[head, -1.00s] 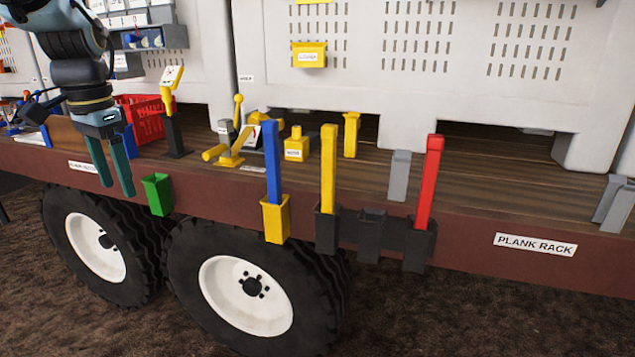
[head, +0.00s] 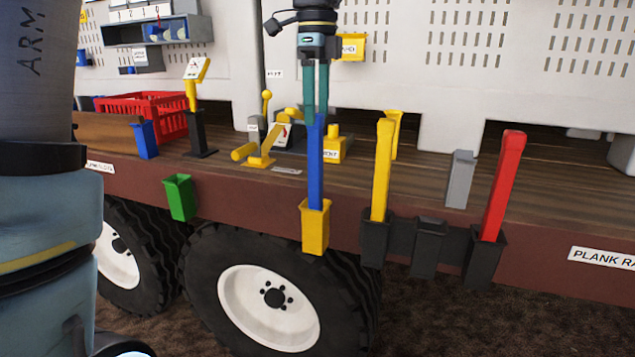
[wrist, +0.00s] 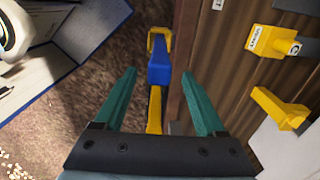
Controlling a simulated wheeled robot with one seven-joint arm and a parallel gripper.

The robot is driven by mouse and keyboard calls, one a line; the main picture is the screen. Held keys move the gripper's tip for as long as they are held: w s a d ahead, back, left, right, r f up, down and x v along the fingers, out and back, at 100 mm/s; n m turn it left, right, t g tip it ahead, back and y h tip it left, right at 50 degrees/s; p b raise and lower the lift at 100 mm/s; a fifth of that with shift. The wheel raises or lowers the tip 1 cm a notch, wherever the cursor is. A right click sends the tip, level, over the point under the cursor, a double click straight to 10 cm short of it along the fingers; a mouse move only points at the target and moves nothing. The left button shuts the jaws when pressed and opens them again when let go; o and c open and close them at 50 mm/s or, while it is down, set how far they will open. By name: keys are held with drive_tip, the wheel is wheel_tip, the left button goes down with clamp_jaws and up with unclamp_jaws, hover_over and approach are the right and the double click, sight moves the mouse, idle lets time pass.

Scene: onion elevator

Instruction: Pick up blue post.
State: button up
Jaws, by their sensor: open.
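The blue post (head: 315,170) stands upright in a yellow holder (head: 315,230) on the side of the brown deck. My gripper (head: 316,112) points down, with its teal fingers at the top of the blue post in the head view. In the wrist view my gripper (wrist: 163,80) is open, and the blue post (wrist: 159,70) shows between the lines of its two fingers, apart from both. The yellow holder (wrist: 160,42) shows beyond it in the wrist view. I cannot tell exactly how far the fingertips are above the post's top.
A yellow post (head: 382,170) and a red post (head: 503,185) stand in dark holders to the right. An empty green holder (head: 179,197) is to the left. A yellow lever (head: 262,150) and a yellow block (head: 333,150) sit on the deck behind the blue post.

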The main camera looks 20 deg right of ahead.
sight(315, 133)
drive_tip(key=shift+a+f+p, duration=0.15)
drive_tip(key=shift+f+p, duration=0.45)
drive_tip(key=shift+f, duration=2.05)
clamp_jaws()
drive_tip(key=shift+w, duration=0.1)
